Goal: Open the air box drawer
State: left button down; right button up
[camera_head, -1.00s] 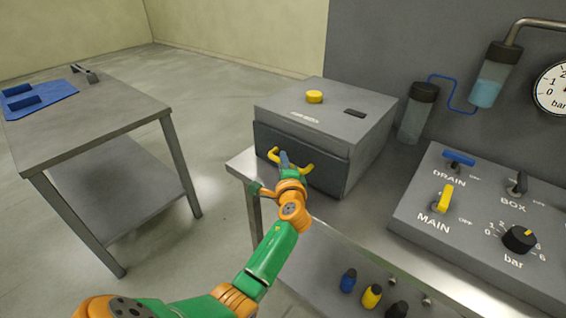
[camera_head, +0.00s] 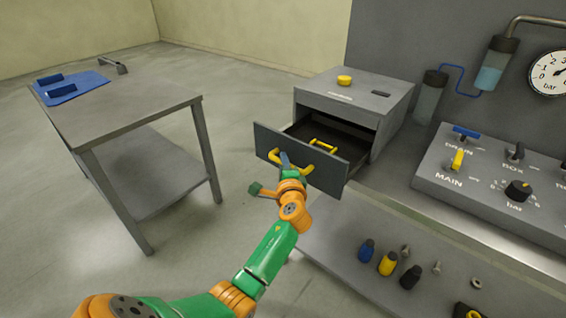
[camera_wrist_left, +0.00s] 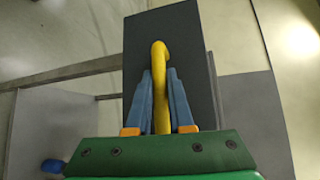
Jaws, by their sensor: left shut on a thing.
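The air box (camera_head: 338,96) is a grey box on the bench, with a yellow button on top. Its drawer (camera_head: 329,169) is pulled out toward me, and the dark inside shows with a yellow handle-like piece (camera_head: 323,146) in it. My left gripper (camera_head: 285,160) is shut on the yellow handle (camera_head: 276,155) on the drawer front. In the left wrist view the handle (camera_wrist_left: 161,75) runs between the two blue fingers (camera_wrist_left: 160,105), against the dark drawer front (camera_wrist_left: 191,45). My right gripper is not in view.
A control panel (camera_head: 483,190) with switches and a knob stands on the right of the bench. A separate table (camera_head: 120,122) with a blue mat is at the left. Open floor lies between table and bench.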

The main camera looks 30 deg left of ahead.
pick_arm(q)
jog(key=shift+s+r, duration=0.1)
jog(key=shift+s, duration=0.05)
jog(key=shift+w, duration=0.35)
jog(key=c, duration=0.8)
grip_release()
jog(key=shift+s, duration=0.1)
jog(key=f+v, duration=0.1)
jog(key=v, duration=0.6)
jog(key=shift+r, duration=0.4)
